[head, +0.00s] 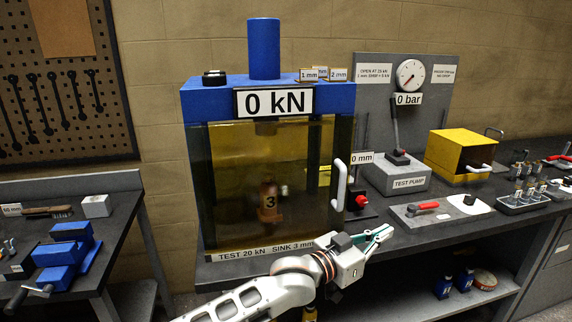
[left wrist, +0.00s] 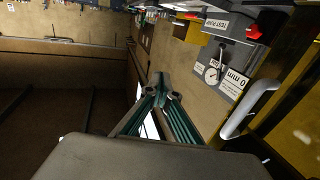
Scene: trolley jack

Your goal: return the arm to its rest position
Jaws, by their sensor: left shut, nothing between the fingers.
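My left gripper (head: 381,236) reaches in from the lower left in the head view, in front of the bench edge and just right of the press. Its green-grey fingers are shut with nothing between them, and they also show in the left wrist view (left wrist: 161,88). The white door handle (head: 339,185) of the press stands close behind and left of the gripper, apart from it; it also shows in the left wrist view (left wrist: 248,108). My right gripper is in neither view.
The blue press (head: 222,103) reads 0 kN, its tinted door looks closed, and a part marked 3 (head: 268,202) stands inside. The test pump (head: 398,172) and a yellow box (head: 459,153) are to the right. A vice (head: 62,256) sits on the left bench. A shelf holds blue bottles (head: 444,287).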

